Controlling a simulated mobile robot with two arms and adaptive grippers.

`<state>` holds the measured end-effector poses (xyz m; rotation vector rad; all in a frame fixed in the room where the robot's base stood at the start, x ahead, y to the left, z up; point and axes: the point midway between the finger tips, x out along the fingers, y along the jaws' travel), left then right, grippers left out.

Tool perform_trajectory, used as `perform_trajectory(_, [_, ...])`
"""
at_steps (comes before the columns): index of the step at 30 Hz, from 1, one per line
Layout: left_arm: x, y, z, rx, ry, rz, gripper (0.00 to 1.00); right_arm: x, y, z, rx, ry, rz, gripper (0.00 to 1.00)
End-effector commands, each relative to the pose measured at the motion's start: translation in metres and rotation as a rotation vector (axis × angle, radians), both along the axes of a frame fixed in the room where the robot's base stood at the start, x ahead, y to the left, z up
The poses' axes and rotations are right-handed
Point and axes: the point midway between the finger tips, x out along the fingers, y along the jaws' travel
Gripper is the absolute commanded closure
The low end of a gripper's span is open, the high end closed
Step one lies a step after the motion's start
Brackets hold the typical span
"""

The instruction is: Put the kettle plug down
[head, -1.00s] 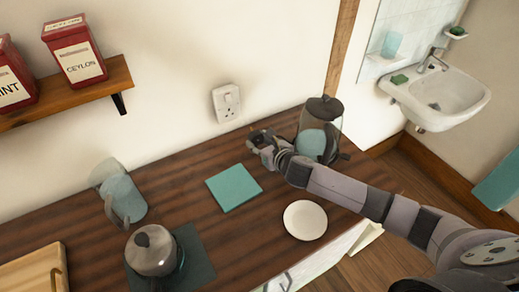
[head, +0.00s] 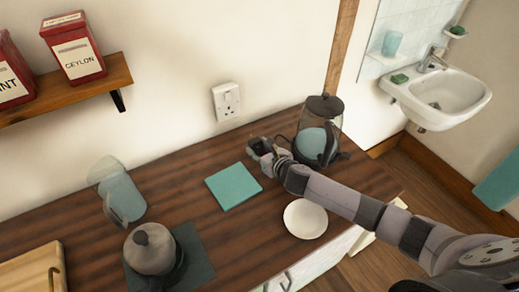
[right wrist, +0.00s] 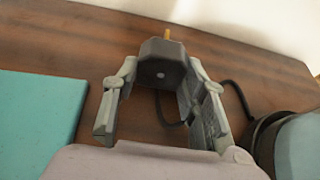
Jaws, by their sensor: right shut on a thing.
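The kettle plug (right wrist: 162,62) is a dark block with a brass-coloured pin pointing away from me in the right wrist view. My right gripper (head: 260,147) is shut on it, one finger on each side, over the wooden counter. I cannot tell whether the plug touches the counter. A black cord (right wrist: 240,98) runs near the plug towards the kettle base at the right. The glass kettle (head: 318,142), with a dark lid and handle, stands right of my gripper. The wall socket (head: 227,101) is above and left of the gripper, apart from the plug. My left gripper is not in view.
A teal square mat (head: 233,186) lies left of my gripper, and a white plate (head: 305,219) lies in front. A clear jug (head: 122,197), a grey lidded pot (head: 151,250) and a wooden board (head: 30,275) are farther left. A basin (head: 440,98) is beyond the counter.

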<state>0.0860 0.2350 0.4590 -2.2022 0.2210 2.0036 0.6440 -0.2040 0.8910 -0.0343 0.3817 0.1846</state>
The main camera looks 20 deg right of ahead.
Motion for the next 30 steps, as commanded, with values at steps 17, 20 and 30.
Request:
perform_trajectory(17, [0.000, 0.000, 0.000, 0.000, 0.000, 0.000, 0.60, -0.006, -0.002, -0.012, -0.002, 0.024, -0.007, 0.41])
perform_trajectory(20, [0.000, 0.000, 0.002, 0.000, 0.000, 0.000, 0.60, -0.006, -0.002, -0.009, -0.001, 0.024, -0.008, 0.41])
perform_trajectory(30, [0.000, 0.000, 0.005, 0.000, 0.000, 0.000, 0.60, -0.039, -0.008, 0.017, -0.003, 0.017, -0.001, 0.41])
